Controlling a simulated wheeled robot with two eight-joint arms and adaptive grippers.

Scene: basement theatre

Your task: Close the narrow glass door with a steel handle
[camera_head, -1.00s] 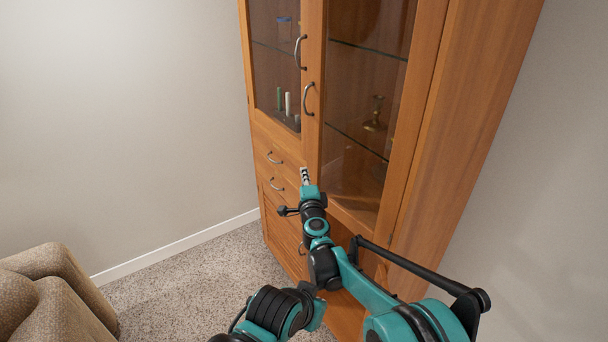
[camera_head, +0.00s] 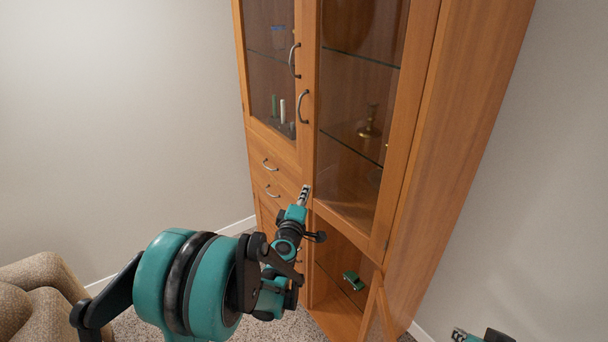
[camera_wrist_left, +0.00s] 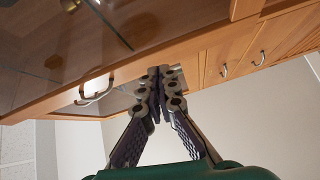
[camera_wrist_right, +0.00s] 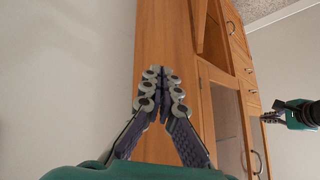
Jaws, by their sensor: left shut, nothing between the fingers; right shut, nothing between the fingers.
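The tall wooden cabinet has a narrow left glass door (camera_head: 272,70) with a curved steel handle (camera_head: 294,61). Beside it is a wider glass door (camera_head: 358,100) with its own steel handle (camera_head: 303,106). I cannot tell whether either stands slightly ajar. My left gripper (camera_head: 305,193) is shut and empty in front of the cabinet, below the handles; its fingers show in the left wrist view (camera_wrist_left: 158,80). My right gripper (camera_head: 460,334) is shut and empty at the lower right, beside the cabinet; its fingers fill the middle of the right wrist view (camera_wrist_right: 160,78).
A lower compartment stands open with a green toy car (camera_head: 353,280) inside and its door (camera_head: 378,314) swung outward. Drawers (camera_head: 270,176) are below the narrow door. A brown armchair (camera_head: 40,300) stands at lower left. Walls are on both sides.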

